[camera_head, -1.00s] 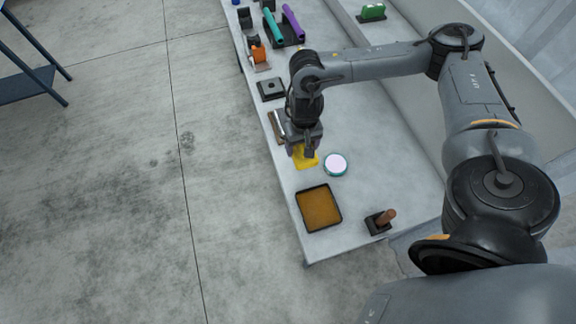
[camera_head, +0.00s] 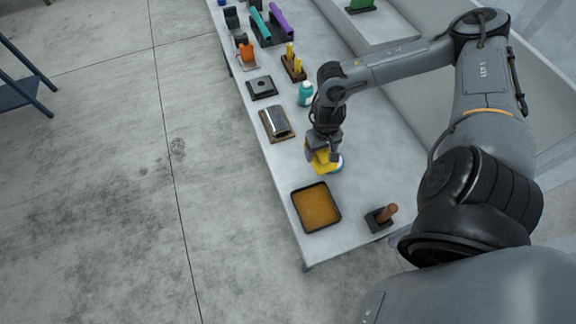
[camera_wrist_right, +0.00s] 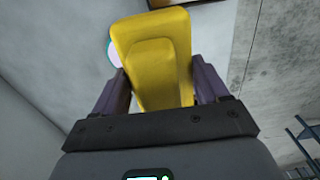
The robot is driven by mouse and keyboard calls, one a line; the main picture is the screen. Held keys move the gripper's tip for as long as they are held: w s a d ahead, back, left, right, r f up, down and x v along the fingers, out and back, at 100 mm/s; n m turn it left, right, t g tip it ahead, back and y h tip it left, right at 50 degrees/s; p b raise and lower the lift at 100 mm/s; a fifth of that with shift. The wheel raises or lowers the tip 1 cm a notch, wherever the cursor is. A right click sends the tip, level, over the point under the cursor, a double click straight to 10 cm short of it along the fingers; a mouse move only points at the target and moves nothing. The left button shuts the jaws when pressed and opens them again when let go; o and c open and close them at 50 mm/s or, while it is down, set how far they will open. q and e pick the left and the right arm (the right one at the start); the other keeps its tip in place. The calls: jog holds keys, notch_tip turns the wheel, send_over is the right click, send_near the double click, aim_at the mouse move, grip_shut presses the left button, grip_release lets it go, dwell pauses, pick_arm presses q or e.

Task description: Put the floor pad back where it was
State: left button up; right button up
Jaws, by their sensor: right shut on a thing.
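My right gripper (camera_head: 324,154) is shut on a yellow block-like piece (camera_head: 321,163) with rounded corners, above the bench. In the right wrist view the yellow piece (camera_wrist_right: 155,60) sits between the two fingers (camera_wrist_right: 152,92) and shows a raised oblong face. A round disc with a pale top and teal rim (camera_head: 341,164) lies just behind it, partly hidden. The disc also peeks out beside the yellow piece in the wrist view (camera_wrist_right: 113,54). I cannot tell by name which of these is the floor pad. My left gripper is not in view.
On the bench (camera_head: 350,205) a black tray with an amber inside (camera_head: 316,207) is nearest. A block with a brown peg (camera_head: 381,218) stands to its right. Farther back are a silver piece on a brown base (camera_head: 277,120), a black plate (camera_head: 262,87) and a teal bottle (camera_head: 306,94).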

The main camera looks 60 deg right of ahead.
jog(key=shift+s+f, duration=0.2)
jog(key=shift+f, duration=0.25)
jog(key=shift+w+f, duration=0.15)
jog(key=shift+f, duration=0.15)
jog(key=w+f, duration=0.2)
jog(key=w, duration=0.1)
jog(key=w+f+b, duration=0.1)
jog(key=w+f, duration=0.1)
jog(key=w, duration=0.2)
jog(key=w+a+f, duration=0.1)
jog(key=w+f, duration=0.1)
jog(key=w, duration=0.1)
jog(key=shift+w+a+f+b, duration=0.1)
jog(key=shift+w+f+b, duration=0.2)
jog(key=shift+w, duration=0.1)
jog(key=shift+f+b, duration=0.35)
jog(key=shift+f, duration=1.6)
jog(key=o, duration=0.9)
jog(key=shift+f, duration=0.15)
jog(key=shift+o, duration=0.2)
